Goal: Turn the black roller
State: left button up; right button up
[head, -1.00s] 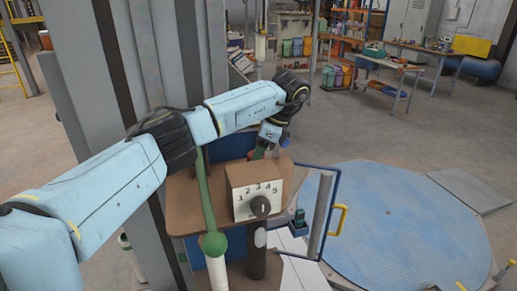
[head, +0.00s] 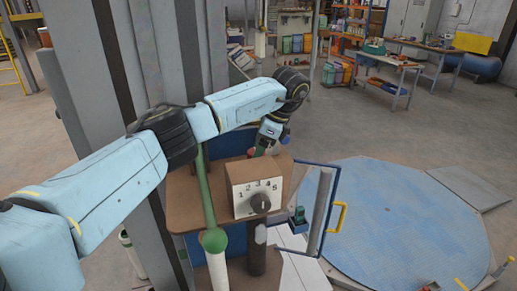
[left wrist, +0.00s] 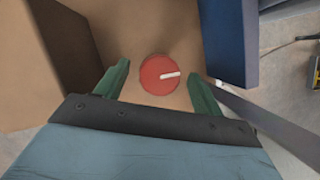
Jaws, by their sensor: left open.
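A dark upright roller (head: 256,262) with a pale patch stands below the front edge of a brown machine top. A black dial knob (head: 260,203) sits above it on a pale box numbered 1 to 5. My left gripper (head: 262,148) is behind that box, its green fingers pointing down. In the left wrist view the open left gripper (left wrist: 157,74) has one finger on each side of a red round knob (left wrist: 160,75) with a white mark. I cannot tell whether the fingers touch it. The black roller is not seen there. My right gripper is not in view.
A green lever (head: 209,200) with a ball end crosses the brown top (head: 183,210) left of the box. A blue-framed panel with a yellow handle (head: 341,217) stands at right. A round blue floor plate (head: 410,230) lies beyond it.

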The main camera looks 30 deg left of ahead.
pick_arm(q)
jog(key=p+v, duration=0.1)
jog(key=v, duration=1.2)
jog(key=shift+r+p, duration=0.2)
jog(key=shift+p, duration=0.2)
jog(key=shift+d, duration=0.15)
